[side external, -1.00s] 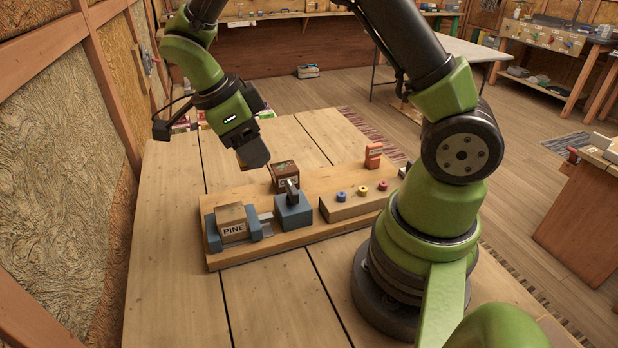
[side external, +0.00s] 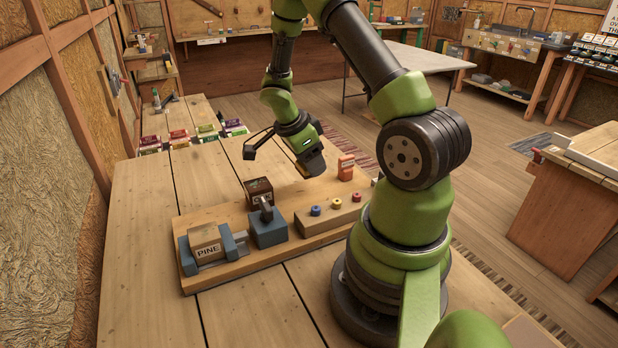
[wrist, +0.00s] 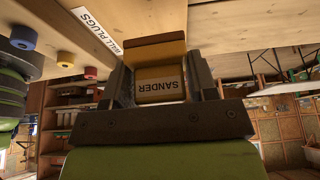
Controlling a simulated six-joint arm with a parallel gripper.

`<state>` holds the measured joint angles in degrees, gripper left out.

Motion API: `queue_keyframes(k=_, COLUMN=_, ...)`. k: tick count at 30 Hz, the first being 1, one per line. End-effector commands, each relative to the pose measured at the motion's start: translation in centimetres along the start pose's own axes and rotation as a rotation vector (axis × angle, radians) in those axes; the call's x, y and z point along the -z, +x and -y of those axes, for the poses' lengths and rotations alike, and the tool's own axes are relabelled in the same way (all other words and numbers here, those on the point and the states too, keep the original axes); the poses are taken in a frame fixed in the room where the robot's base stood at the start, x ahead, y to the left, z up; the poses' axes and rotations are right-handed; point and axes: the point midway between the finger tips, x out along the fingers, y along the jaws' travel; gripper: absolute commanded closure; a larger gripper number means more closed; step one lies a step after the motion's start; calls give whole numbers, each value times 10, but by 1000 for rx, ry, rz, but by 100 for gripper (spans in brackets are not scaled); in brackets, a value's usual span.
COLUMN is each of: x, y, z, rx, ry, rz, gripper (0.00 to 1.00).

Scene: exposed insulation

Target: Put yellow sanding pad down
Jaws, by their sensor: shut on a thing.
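The yellow sanding pad (wrist: 158,55), labelled SANDER, is between the two fingers of my gripper (wrist: 160,90) in the wrist view, with a finger against each side. In the side view my gripper (side external: 311,162) points down, tilted, over the back of the wooden board (side external: 215,268), left of a red-orange block (side external: 346,167). It appears above the surface, but the exact gap beneath the pad is unclear. The pad is small and partly hidden by the fingers in the side view.
The board holds a PINE block (side external: 206,241) in a blue-grey vise, a dark block (side external: 259,190), a blue stand (side external: 268,232) and a rack with blue (side external: 315,210), yellow and red plugs. Colored boxes (side external: 180,139) stand behind. The bench left of the board is clear.

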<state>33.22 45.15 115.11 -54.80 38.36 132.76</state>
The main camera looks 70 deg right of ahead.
Motion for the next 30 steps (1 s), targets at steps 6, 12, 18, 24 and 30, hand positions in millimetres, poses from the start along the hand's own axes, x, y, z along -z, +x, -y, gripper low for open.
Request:
queue_keyframes(k=6, x=-12, y=28, z=0, rx=-3, ry=-3, rz=-1, gripper=70)
queue_keyframes(k=12, x=-18, y=40, z=0, rx=0, ry=0, rz=1, gripper=70)
queue_keyframes(k=18, x=-18, y=40, z=0, rx=1, ry=1, rz=1, gripper=70)
queue_keyframes(k=24, x=-19, y=42, z=0, rx=1, ry=1, rz=1, gripper=31)
queue_keyframes(k=30, x=-19, y=42, z=0, rx=1, ry=1, rz=1, gripper=22)
